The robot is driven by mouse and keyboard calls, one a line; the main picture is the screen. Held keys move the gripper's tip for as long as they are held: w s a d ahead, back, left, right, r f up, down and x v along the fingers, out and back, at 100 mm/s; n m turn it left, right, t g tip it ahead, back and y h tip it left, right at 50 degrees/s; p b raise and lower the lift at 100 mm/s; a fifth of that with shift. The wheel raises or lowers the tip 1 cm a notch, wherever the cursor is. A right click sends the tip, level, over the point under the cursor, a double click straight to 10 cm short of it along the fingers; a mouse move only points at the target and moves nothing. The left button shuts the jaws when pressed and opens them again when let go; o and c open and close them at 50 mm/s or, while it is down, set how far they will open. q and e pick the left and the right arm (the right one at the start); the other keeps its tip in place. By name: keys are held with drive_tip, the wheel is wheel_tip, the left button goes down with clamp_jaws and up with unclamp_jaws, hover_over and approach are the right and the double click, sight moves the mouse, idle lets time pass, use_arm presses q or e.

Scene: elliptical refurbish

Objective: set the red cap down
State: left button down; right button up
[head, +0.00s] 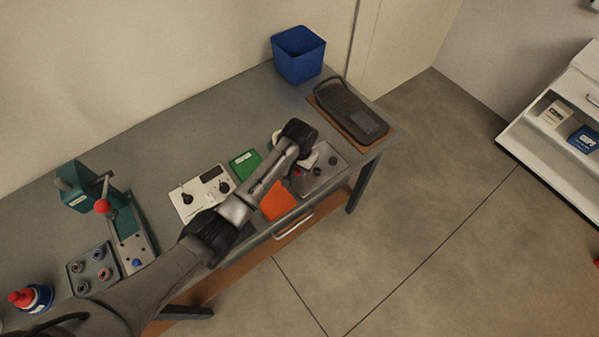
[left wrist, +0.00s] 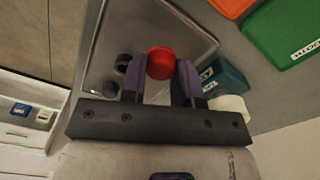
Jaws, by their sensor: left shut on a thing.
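The red cap (left wrist: 161,63) sits between the two purple fingertips of my left gripper (left wrist: 160,78) in the left wrist view. The gripper is shut on it. In the head view the left gripper (head: 300,172) is at the right part of the bench, and only a bit of red shows beneath my arm. The cap is over a grey metal tray (head: 334,166), which also shows in the left wrist view (left wrist: 183,25). I cannot tell whether the cap touches the tray. Small dark round parts (left wrist: 124,62) lie in the tray beside the left finger. My right gripper is not in view.
A green pad (head: 243,165) and an orange pad (head: 278,201) lie left of the tray. A dark device (head: 350,108) on a brown mat and a blue bin (head: 299,55) stand behind. A teal object (left wrist: 226,75) is close to the right finger.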

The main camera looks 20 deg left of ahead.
use_arm(q)
wheel_tip(320, 180, down, 4)
drive_tip(key=shift+r, duration=0.15)
idle(0.3)
drive_tip(key=shift+f, duration=0.2)
drive_tip(key=c, duration=0.9)
unclamp_jaws()
drive_tip(key=shift+o, duration=0.2)
